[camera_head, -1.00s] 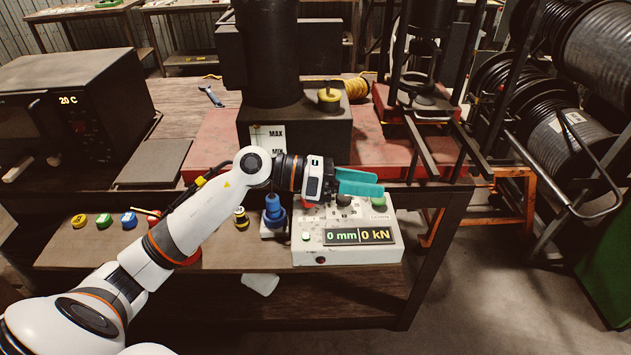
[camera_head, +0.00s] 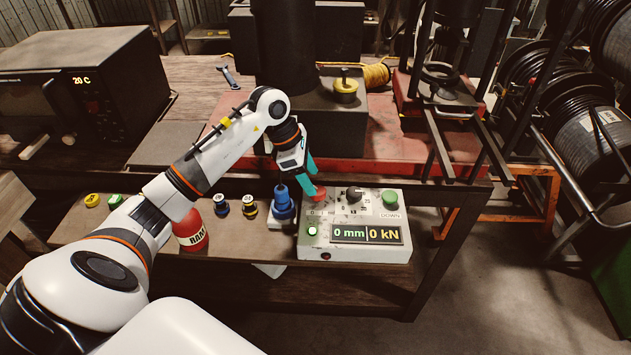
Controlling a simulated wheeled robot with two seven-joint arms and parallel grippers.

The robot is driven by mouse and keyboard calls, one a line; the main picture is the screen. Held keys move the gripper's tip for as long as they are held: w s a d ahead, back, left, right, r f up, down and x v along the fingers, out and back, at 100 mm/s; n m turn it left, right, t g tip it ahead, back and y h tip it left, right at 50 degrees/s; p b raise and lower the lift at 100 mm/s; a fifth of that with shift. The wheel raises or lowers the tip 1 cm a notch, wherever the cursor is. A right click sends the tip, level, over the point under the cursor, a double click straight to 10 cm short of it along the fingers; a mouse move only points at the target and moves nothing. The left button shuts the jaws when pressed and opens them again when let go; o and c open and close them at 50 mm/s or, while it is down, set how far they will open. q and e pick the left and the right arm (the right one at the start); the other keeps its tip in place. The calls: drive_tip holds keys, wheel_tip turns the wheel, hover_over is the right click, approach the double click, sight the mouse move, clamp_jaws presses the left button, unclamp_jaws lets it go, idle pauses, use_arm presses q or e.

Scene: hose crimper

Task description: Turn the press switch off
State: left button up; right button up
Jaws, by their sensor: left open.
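The white press control box (camera_head: 360,246) stands at the bench's front edge. Its display (camera_head: 366,234) reads 0 mm and 0 kN. It has a lit green button (camera_head: 312,231) on the left, a black knob (camera_head: 353,194), a green button (camera_head: 390,201) near the word DOWN, and a red button (camera_head: 319,194). A small red-dark control (camera_head: 326,256) sits on its front face. I cannot tell which is the press switch. My left gripper (camera_head: 309,182) is open, its teal fingers pointing down beside the red button; contact is unclear. My right gripper is out of view.
A blue fitting (camera_head: 284,206) stands close left of the box. The dark press body (camera_head: 340,120) stands behind. Open floor lies to the right.

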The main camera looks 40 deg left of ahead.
sight(317, 189)
use_arm(q)
drive_tip(key=shift+x, duration=1.9)
drive_tip(key=c, duration=1)
